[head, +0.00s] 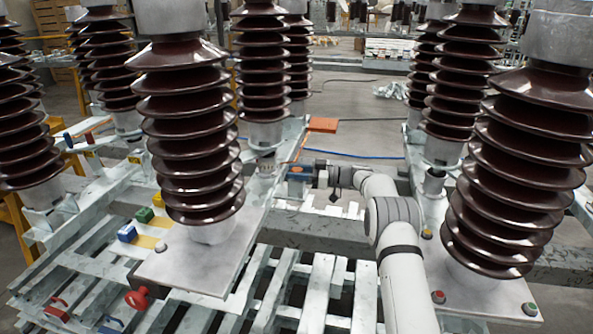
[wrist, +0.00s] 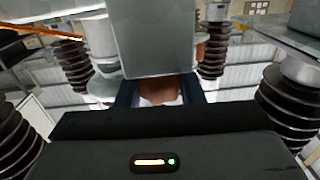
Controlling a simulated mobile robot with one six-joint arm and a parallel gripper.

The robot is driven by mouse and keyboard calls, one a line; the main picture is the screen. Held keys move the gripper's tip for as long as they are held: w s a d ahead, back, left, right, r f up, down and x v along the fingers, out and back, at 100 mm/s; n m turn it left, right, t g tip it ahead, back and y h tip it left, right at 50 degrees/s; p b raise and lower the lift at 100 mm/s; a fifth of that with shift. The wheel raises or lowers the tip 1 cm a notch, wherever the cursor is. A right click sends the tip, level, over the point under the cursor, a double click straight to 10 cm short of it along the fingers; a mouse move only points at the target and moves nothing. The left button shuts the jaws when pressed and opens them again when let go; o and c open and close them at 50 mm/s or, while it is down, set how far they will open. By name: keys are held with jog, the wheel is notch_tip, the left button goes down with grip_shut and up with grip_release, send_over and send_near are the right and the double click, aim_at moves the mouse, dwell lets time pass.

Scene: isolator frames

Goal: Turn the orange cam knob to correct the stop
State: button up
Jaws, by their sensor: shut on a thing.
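My gripper (head: 299,173) reaches in from the right, beside the middle insulator column's base in the head view. In the wrist view its two dark fingers (wrist: 159,95) are shut on an orange-brown piece, which I take to be the orange cam knob (wrist: 159,86). A grey metal block (wrist: 158,40) stands right above the knob and hides part of it. The stop and the knob's angle cannot be told.
Ribbed brown insulators (head: 190,130) stand close on both sides of my arm. An orange plate (head: 322,124) lies behind my gripper. A thin orange bar (wrist: 45,38) shows in the wrist view. A red knob (head: 137,299) and coloured blocks (head: 127,233) sit at the left.

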aim_at(296, 169)
jog(key=shift+r+n+g, duration=0.15)
jog(key=shift+n+g, duration=0.75)
jog(key=shift+g, duration=0.3)
jog(key=o, duration=1)
notch_tip(296, 169, up, 10)
jog(key=shift+f+p, duration=0.1)
jog(key=shift+p, duration=0.85)
